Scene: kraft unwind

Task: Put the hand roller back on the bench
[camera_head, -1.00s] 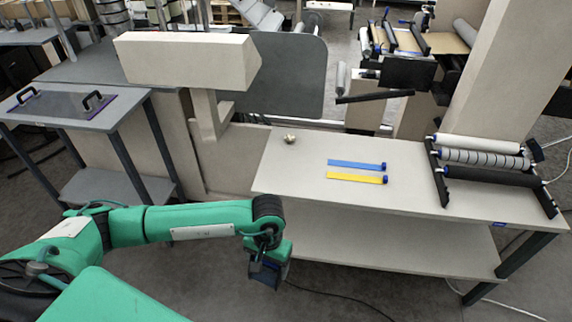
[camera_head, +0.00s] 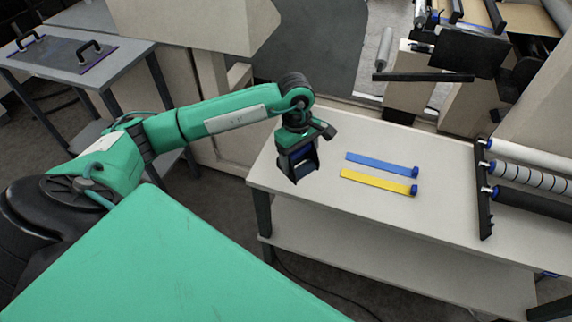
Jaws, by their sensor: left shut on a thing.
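My left gripper (camera_head: 301,167) hangs over the left end of the pale bench (camera_head: 455,255), jaws pointing down. It is shut on a small dark thing, which I take to be the hand roller; the jaws hide most of it and its shape is hard to make out. I cannot tell whether it touches the bench top. My right gripper is out of view.
A blue strip (camera_head: 380,164) and a yellow strip (camera_head: 375,182) lie on the bench right of the gripper. A rack of rollers (camera_head: 527,174) stands at the right end. A side table with a handled plate (camera_head: 67,60) is at upper left.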

